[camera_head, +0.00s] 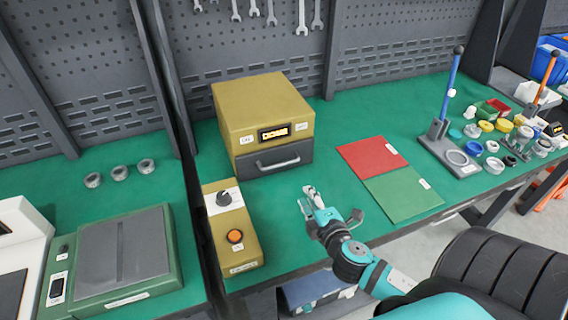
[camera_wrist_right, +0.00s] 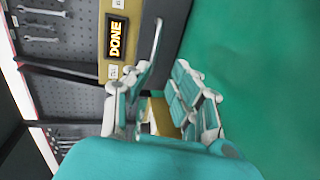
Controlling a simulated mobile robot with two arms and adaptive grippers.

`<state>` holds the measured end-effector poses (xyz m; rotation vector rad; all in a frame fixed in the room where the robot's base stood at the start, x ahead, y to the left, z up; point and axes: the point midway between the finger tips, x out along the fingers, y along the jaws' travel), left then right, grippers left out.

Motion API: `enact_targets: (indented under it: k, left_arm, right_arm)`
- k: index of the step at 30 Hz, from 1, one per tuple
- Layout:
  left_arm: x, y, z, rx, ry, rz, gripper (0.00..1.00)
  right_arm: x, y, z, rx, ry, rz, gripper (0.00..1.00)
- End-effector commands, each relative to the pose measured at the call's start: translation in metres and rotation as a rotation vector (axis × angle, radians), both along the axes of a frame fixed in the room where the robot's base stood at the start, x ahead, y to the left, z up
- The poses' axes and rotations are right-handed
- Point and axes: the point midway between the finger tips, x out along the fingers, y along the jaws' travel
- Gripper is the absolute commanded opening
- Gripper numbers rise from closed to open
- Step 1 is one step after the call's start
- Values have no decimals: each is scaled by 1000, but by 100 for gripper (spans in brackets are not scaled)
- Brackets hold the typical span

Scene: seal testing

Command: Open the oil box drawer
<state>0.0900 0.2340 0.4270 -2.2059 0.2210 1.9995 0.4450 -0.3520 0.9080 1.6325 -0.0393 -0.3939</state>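The oil box (camera_head: 235,108) is a yellow box on the green bench with a lit "DONE" display (camera_head: 274,132). Its dark grey drawer (camera_head: 262,166) looks shut and has a light bar handle (camera_head: 279,164). My right gripper (camera_head: 307,198) is in front of the drawer, toward its lower right, apart from the handle in the head view. In the right wrist view, the gripper (camera_wrist_right: 162,75) is open, with nothing held. There the handle (camera_wrist_right: 157,38) lies beyond the fingertips, and its lower end is partly hidden by the left finger. My left gripper is not in view.
A yellow control box (camera_head: 232,215) with a knob and orange button stands left of my right gripper. Red (camera_head: 370,153) and green (camera_head: 405,190) mats lie to the right. A green-framed device (camera_head: 125,250) sits at left.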

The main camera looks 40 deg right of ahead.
Motion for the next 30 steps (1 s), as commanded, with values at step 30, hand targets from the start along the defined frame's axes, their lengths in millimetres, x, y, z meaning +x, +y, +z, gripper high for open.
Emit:
enact_targets:
  k: [30]
  left_arm:
    - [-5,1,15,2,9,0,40]
  right_arm:
    - [160,-36,-32,-54,-11,43,23]
